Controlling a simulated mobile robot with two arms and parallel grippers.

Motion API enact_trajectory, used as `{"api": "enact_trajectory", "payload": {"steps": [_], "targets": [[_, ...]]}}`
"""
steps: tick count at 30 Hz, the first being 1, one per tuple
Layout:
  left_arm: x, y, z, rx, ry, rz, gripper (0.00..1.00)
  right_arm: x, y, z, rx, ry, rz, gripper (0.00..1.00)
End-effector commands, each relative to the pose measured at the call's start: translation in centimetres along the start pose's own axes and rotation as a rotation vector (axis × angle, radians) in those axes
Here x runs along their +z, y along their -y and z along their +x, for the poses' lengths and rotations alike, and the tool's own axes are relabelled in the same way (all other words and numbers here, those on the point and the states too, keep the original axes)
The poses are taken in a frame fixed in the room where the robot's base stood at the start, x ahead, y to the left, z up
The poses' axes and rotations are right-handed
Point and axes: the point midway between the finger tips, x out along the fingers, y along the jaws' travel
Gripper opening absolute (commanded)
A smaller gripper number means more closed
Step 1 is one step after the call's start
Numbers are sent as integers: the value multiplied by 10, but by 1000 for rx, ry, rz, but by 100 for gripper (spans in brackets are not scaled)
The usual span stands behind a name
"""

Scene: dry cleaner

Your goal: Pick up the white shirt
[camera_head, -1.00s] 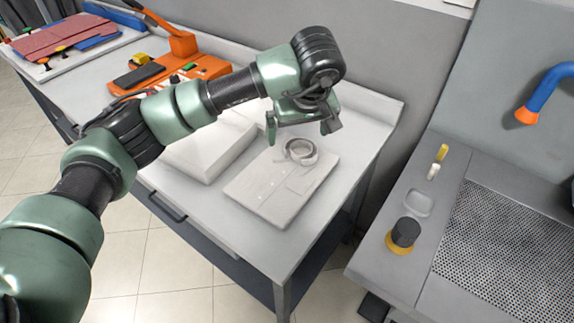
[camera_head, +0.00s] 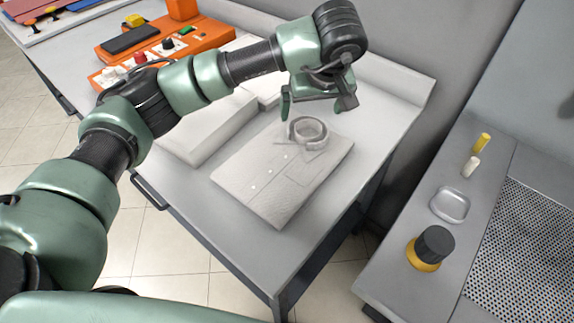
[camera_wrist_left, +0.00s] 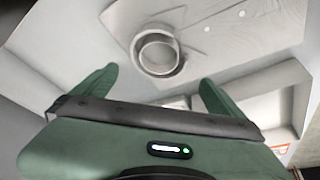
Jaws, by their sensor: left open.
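The white shirt (camera_head: 275,185) lies folded flat on the grey table, with its round stand-up collar at the far end. In the left wrist view the shirt (camera_wrist_left: 255,32) fills the upper part, and its collar (camera_wrist_left: 157,53) shows between and beyond the fingers. My left gripper (camera_head: 318,104) is open and empty, above the collar end of the shirt and apart from it. In the left wrist view its two fingers (camera_wrist_left: 156,88) are spread wide. My right gripper is not in view; a green part of my own body shows at the bottom edge.
A white block-like item (camera_head: 208,128) lies left of the shirt on the table (camera_head: 385,100). An orange machine (camera_head: 165,45) stands farther left. A grey counter (camera_head: 400,250) to the right holds a black-and-yellow knob-like item (camera_head: 433,246) and a small dish (camera_head: 449,205). A wall runs behind.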

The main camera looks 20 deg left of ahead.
Motion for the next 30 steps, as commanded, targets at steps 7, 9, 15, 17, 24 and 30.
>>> {"api": "enact_trajectory", "payload": {"steps": [7, 9, 15, 17, 24, 30], "targets": [[3, 0, 24, -1, 3, 0, 100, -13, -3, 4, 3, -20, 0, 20], [3, 0, 31, -2, 2, -1, 100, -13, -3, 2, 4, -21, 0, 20], [3, -2, 57, -2, 5, -2, 100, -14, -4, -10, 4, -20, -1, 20], [3, -2, 67, -3, 4, -1, 100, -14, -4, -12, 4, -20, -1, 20], [3, -3, 85, 1, 1, 1, 100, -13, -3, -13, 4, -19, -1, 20], [3, -3, 85, 1, 0, 1, 89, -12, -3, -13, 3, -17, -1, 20]]}}
